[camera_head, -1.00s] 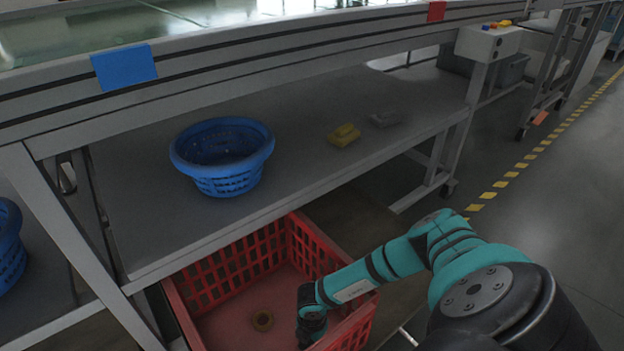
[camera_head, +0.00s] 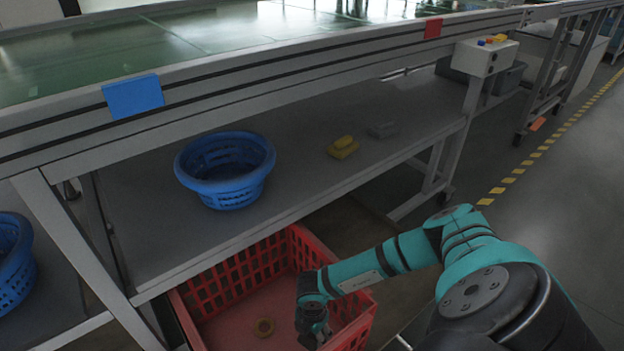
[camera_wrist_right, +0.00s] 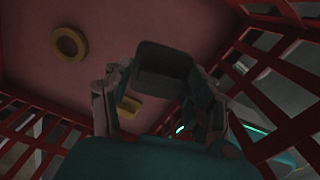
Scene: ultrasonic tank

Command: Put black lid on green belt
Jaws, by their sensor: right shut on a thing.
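The green belt (camera_head: 190,40) runs along the top of the frame in the head view, above the shelf, and its surface is glossy. My right gripper (camera_head: 314,335) is down inside the red crate, near its right wall. In the right wrist view, my right gripper (camera_wrist_right: 160,95) is shut on a dark, box-like piece, which looks like the black lid (camera_wrist_right: 162,68). The lid is held between the two fingers above the crate floor. In the head view the gripper mostly hides it. My left gripper is not in view.
The red crate (camera_head: 238,272) stands below the shelf (camera_head: 290,170); its floor holds a yellowish ring (camera_head: 264,327). The shelf bears a blue basket (camera_head: 226,172), a yellow piece (camera_head: 343,147) and a grey piece (camera_head: 382,130). A metal belt frame (camera_head: 300,75) edges the belt.

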